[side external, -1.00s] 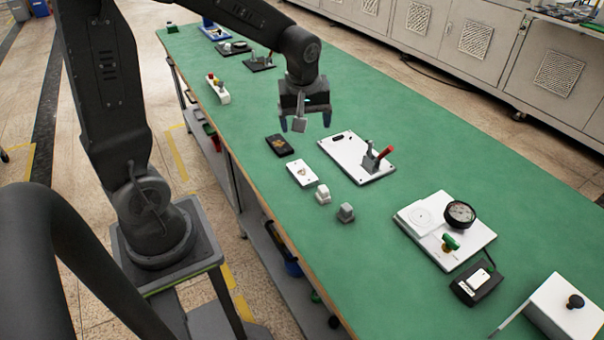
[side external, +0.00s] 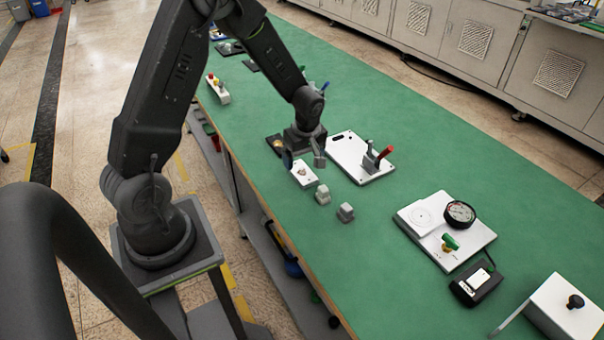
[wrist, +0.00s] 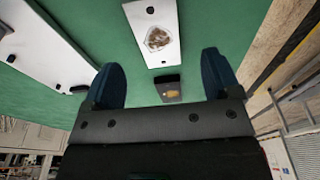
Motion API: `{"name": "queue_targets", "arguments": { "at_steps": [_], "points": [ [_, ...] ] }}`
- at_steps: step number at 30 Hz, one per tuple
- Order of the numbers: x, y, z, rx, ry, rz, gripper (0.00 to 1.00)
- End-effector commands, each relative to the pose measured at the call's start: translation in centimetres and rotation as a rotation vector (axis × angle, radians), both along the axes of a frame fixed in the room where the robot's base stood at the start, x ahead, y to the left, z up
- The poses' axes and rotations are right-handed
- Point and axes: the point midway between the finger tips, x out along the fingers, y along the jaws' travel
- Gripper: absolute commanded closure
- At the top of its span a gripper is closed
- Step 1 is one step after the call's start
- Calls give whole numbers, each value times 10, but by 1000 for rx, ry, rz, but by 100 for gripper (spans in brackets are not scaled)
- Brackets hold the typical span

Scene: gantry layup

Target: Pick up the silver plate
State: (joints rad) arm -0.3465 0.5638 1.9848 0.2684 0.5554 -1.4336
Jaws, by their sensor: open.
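A small pale plate (side external: 304,175) with a shiny brownish-silver patch lies flat on the green table; it is the likeliest match for the silver plate. It shows in the wrist view (wrist: 156,15) at the top middle, just beyond the fingertips. My gripper (side external: 303,160) is low over the table by the plate's far edge, fingers pointing down. A small dark plate (side external: 273,143) with a gold patch lies behind the pale one, partly hidden by my gripper.
A larger white board (side external: 350,150) with a grey clamp and red handle (side external: 385,153) stands close on the right. Two small grey blocks (side external: 322,195) (side external: 345,212) lie in front. A white gauge board (side external: 420,218) is farther right.

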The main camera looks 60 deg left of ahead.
Motion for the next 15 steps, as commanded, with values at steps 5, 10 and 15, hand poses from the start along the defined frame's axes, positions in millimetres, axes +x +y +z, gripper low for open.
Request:
{"name": "queue_targets", "arguments": {
  "at_steps": [5, 10, 15],
  "points": [
    [1, 3, -20, -2, 4, 2, 17],
    [2, 6, -43, -2, 2, 0, 17],
    [3, 8, -52, -2, -2, 0, 17]
  ]
}}
